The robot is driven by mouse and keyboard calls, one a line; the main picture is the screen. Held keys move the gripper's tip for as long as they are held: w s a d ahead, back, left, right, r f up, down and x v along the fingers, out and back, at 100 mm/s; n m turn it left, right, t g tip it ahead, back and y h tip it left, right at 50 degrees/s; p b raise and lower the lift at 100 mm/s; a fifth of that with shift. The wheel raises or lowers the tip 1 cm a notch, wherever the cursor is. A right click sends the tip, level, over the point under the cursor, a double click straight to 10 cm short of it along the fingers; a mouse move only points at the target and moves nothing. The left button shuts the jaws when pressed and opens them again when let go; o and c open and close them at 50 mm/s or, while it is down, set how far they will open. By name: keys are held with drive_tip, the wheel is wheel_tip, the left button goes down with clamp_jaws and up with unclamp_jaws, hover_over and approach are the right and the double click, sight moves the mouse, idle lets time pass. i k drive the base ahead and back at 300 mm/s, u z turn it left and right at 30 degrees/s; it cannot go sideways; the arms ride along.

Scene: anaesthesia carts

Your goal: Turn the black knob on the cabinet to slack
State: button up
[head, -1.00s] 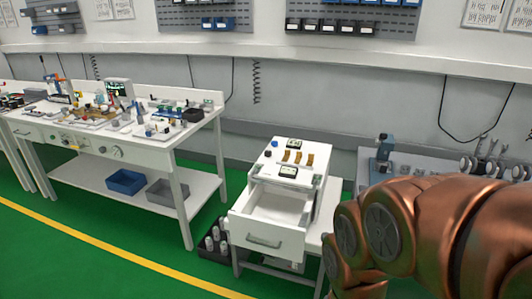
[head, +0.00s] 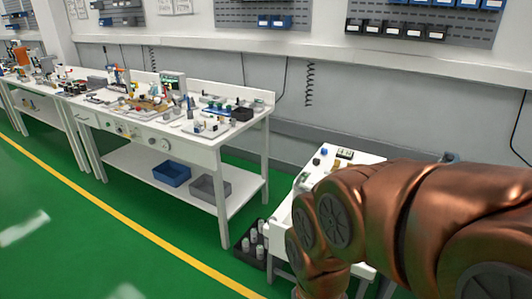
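The white cabinet (head: 332,162) stands on a low stand right of centre in the head view. A small dark knob (head: 317,161) shows on its top near the left edge, close to a blue knob (head: 323,151). I cannot read the dark knob's setting. My copper arm crosses in front and hides most of the cabinet's front and right side, including any open drawer. My gripper is out of view, so its distance from the knob does not show.
A long white workbench (head: 185,141) with small parts stands left of the cabinet. A blue bin (head: 172,174) and a grey bin (head: 209,188) sit on its lower shelf. A dark crate (head: 251,246) stands on the floor beside the cabinet. Green floor is clear at the left front.

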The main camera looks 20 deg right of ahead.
sight(316, 161)
drive_tip(key=u, duration=0.3)
drive_tip(key=i, duration=1.8)
drive_tip(key=z, duration=0.75)
